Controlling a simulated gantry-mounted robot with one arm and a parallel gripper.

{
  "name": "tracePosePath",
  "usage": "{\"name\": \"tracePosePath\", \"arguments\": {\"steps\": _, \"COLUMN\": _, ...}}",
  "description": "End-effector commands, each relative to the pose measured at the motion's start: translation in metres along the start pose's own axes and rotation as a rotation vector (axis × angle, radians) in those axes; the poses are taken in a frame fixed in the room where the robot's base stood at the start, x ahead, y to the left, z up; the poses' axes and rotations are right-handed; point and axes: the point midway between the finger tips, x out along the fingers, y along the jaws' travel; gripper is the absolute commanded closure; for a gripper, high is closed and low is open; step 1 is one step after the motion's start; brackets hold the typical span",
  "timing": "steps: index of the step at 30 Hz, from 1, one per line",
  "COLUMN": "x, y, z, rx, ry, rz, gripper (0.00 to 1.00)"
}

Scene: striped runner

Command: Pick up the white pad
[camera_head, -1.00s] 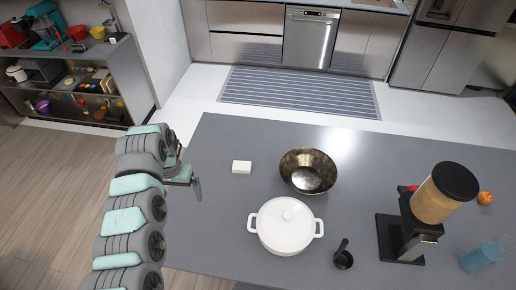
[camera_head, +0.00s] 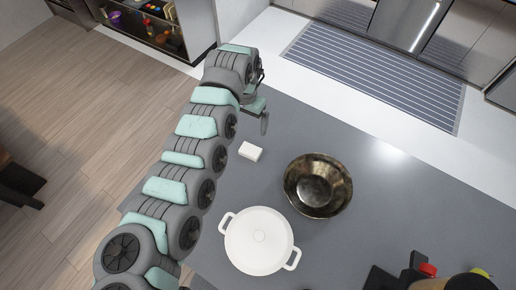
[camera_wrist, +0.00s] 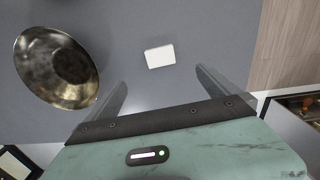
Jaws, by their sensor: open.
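The white pad (camera_head: 250,151) is a small white block lying flat on the grey counter, left of the metal bowl in the head view. In the wrist view the white pad (camera_wrist: 160,56) lies ahead of my fingertips, between their lines. My gripper (camera_head: 264,122) is above the counter near its far left edge, beyond the pad in the head view. In the wrist view my gripper (camera_wrist: 160,80) has its two fingers spread apart with nothing between them. It does not touch the pad.
A dark metal bowl (camera_head: 318,185) stands right of the pad. A white lidded pot (camera_head: 259,241) stands nearer. A dark appliance (camera_head: 440,278) is partly cut off at lower right. The grey counter (camera_head: 400,200) is clear around the pad.

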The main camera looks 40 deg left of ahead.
Motion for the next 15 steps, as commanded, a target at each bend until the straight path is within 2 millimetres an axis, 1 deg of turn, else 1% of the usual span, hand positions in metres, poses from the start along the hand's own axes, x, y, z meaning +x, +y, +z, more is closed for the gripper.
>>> {"name": "tracePosePath", "arguments": {"steps": 1, "x": 0.017, "y": 0.000, "z": 0.000, "rx": -0.001, "ry": 0.000, "rz": 0.000, "gripper": 0.00}}
{"name": "tracePosePath", "arguments": {"steps": 10, "x": 0.067, "y": 0.000, "z": 0.000, "rx": 0.000, "ry": 0.001, "rz": 0.000, "gripper": 0.00}}
{"name": "tracePosePath", "arguments": {"steps": 13, "x": 0.078, "y": 0.000, "z": 0.000, "rx": 0.000, "ry": 0.001, "rz": 0.000, "gripper": 0.00}}
{"name": "tracePosePath", "arguments": {"steps": 15, "x": 0.081, "y": 0.000, "z": 0.000, "rx": 0.000, "ry": 0.000, "rz": 0.000, "gripper": 0.00}}
